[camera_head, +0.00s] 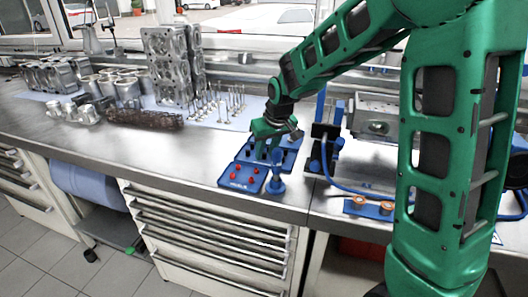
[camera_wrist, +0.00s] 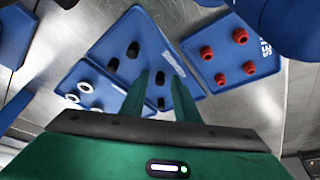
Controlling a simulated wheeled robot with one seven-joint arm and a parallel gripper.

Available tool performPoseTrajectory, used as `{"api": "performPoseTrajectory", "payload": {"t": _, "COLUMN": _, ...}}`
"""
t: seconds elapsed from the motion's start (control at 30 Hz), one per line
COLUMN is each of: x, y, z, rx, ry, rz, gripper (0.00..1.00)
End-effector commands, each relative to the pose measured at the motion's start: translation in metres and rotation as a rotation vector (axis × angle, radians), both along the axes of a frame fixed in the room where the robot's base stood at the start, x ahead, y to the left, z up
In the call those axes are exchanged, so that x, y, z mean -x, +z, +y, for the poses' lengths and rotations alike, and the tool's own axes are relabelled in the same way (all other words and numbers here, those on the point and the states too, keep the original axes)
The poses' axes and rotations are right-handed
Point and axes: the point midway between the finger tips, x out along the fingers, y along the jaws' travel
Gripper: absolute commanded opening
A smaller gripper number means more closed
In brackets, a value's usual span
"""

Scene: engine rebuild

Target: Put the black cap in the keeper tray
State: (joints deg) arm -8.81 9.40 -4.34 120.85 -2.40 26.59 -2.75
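Several small black caps stand in the middle blue tray (camera_wrist: 175,62) in the wrist view. One black cap (camera_wrist: 160,77) and another below it show in the gap between my two green fingers. Two more black caps (camera_wrist: 133,50) stand to the left of the fingers. My gripper (camera_wrist: 162,80) is open, pointing down over this tray; the fingers stand apart with no clear contact on a cap. In the head view, my gripper (camera_head: 268,152) hides part of the trays. I cannot read which tray is the keeper tray.
A blue tray with red caps (camera_wrist: 240,36), its label partly reading "SEA", lies to the right. A tray with white rings (camera_wrist: 82,88) lies to the left. A blue stand (camera_head: 277,180) stands close to the trays. Metal valves (camera_head: 220,104) stand behind left.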

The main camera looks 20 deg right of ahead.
Motion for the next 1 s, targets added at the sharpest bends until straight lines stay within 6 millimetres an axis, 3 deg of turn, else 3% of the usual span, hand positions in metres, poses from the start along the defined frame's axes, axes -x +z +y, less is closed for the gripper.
{"api": "performPoseTrajectory", "payload": {"t": 0.43, "x": 0.003, "y": 0.011, "z": 0.0, "rx": 0.0, "ry": 0.0, "rz": -0.002, "gripper": 0.3}}
{"api": "performPoseTrajectory", "payload": {"t": 1.0, "x": 0.04, "y": 0.102, "z": -0.005, "rx": 0.0, "ry": 0.002, "rz": -0.002, "gripper": 0.3}}
